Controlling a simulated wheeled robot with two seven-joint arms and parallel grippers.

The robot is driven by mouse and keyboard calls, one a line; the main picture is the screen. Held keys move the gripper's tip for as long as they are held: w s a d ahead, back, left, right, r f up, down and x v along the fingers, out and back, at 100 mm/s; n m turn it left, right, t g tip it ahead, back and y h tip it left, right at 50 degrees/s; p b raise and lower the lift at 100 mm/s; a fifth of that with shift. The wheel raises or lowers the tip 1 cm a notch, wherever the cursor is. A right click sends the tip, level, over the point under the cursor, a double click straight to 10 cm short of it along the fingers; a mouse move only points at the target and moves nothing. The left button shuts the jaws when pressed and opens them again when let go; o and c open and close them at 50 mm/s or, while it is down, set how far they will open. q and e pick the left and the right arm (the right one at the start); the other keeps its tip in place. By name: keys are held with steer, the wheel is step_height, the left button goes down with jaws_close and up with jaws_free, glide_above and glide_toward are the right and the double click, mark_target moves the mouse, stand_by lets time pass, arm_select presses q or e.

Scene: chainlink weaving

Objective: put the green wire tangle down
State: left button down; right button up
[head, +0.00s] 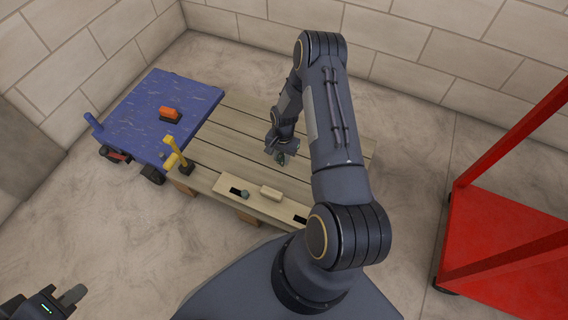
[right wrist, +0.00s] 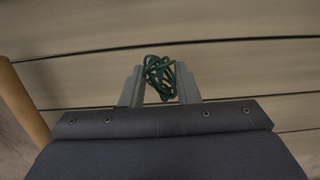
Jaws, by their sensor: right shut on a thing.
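The green wire tangle (right wrist: 160,78) is a small bundle of dark green loops between the two grey fingers of my right gripper (right wrist: 160,88) in the right wrist view. The gripper is shut on it. In the head view my right gripper (head: 277,150) is low over the slatted wooden platform (head: 232,150), and the tangle (head: 281,159) shows as a small dark green spot beneath it. I cannot tell whether the tangle touches the boards. My left gripper (head: 66,298) is at the bottom left, over the floor, away from the platform; its opening is unclear.
A pale board (head: 228,185) with dark slots, a beige block (head: 271,193) and a yellow-handled tool (head: 175,150) are along the platform's front. A blue cart (head: 160,105) carrying an orange-and-black item (head: 169,113) stands left. A red frame (head: 505,255) stands right. The platform's back boards look clear.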

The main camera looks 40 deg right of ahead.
steer(key=shift+d+f, duration=0.35)
steer(key=shift+f, duration=0.15)
steer(key=shift+d+f+b, duration=0.15)
steer(key=shift+f+b, duration=0.25)
steer(key=shift+f, duration=0.5)
steer(key=shift+d+f+b, duration=0.1)
steer(key=shift+f+b, duration=0.3)
steer(key=shift+f, duration=0.45)
steer(key=shift+f, duration=0.1)
steer(key=o, duration=0.9)
steer(key=shift+o, duration=0.2)
